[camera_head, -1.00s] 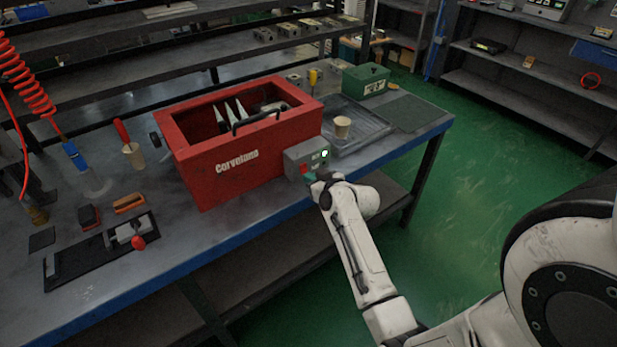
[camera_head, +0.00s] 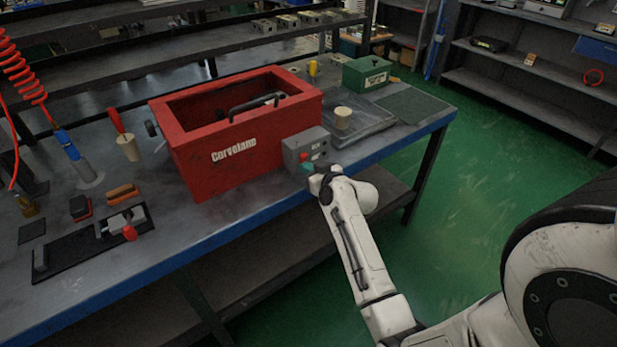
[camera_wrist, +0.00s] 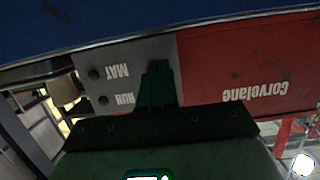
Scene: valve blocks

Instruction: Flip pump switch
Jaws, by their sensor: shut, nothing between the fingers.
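The grey control box (camera_head: 305,147) is fixed to the right end of the red Corvelane tank (camera_head: 225,150). A red control, likely the switch (camera_head: 304,156), shows on its front; its exact position is too small to tell. My gripper (camera_head: 309,168) is shut and empty, its teal tip just below the red control. I cannot tell if they touch. In the wrist view my green fingers (camera_wrist: 157,85) lie over the grey panel (camera_wrist: 125,60), between two dark round lamps labelled MAT and RUN and the red tank wall. The fingers hide the switch there.
A tray (camera_head: 375,125) with a pale cup (camera_head: 342,117) and a green box (camera_head: 366,74) stand right of the tank. The blue table edge (camera_head: 245,222) is close under my arm.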

